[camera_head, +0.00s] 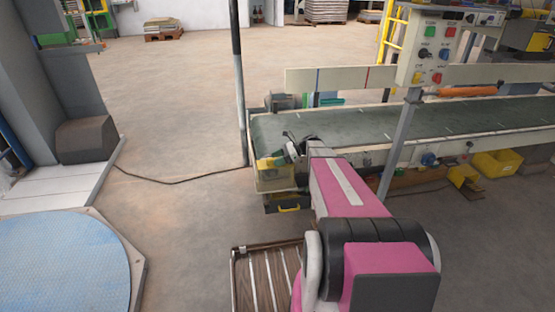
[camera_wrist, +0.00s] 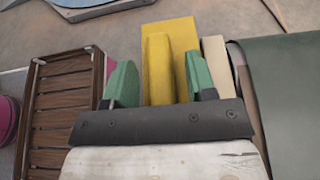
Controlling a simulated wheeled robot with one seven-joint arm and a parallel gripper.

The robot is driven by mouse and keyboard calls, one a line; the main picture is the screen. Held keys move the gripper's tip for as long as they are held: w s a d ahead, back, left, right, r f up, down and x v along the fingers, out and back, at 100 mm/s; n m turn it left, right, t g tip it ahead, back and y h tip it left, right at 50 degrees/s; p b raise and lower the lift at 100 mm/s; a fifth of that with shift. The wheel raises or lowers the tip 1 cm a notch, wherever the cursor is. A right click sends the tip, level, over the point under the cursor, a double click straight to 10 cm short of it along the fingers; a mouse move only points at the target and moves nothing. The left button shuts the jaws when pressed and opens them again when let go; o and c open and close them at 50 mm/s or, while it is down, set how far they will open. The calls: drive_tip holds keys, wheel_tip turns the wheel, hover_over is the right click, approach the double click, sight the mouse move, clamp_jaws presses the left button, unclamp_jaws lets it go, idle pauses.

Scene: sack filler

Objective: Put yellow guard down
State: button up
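The yellow guard (camera_wrist: 182,38) is a flat yellow plate with a raised yellow block on its near side. In the wrist view it lies between and beyond the green fingers of my gripper (camera_wrist: 160,80). The fingers stand apart on either side of the block; I cannot tell whether they press on it. In the head view my gripper (camera_head: 278,158) is at the near left end of the conveyor, with a small patch of yellow showing beside it. My arm and wrist hide most of the guard there.
The green conveyor belt (camera_head: 370,128) runs to the right, below a control box (camera_head: 435,50) on a post. A slatted wooden crate (camera_wrist: 62,105) stands to the left of my gripper. Yellow bins (camera_head: 497,163) sit under the conveyor. Open floor (camera_head: 190,120) lies left, crossed by a cable.

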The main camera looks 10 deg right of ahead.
drive_tip(key=shift+r, duration=0.1)
drive_tip(key=shift+d+r, duration=0.1)
drive_tip(key=shift+d, duration=0.1)
drive_tip(key=v, duration=1.1)
drive_tip(key=s+a+f+n+h, duration=0.1)
drive_tip(key=s+a+n+h, duration=0.4)
drive_tip(key=s+n, duration=0.4)
drive_tip(key=s+a+f+n+h, duration=0.2)
drive_tip(key=s+a+n+h, duration=0.3)
drive_tip(key=s+n+h, duration=0.3)
drive_tip(key=s+n, duration=0.1)
drive_tip(key=s, duration=0.3)
drive_tip(key=shift+s+a+f, duration=0.15)
drive_tip(key=shift+a+f, duration=0.1)
drive_tip(key=shift+f, duration=0.05)
drive_tip(key=shift+d, duration=0.1)
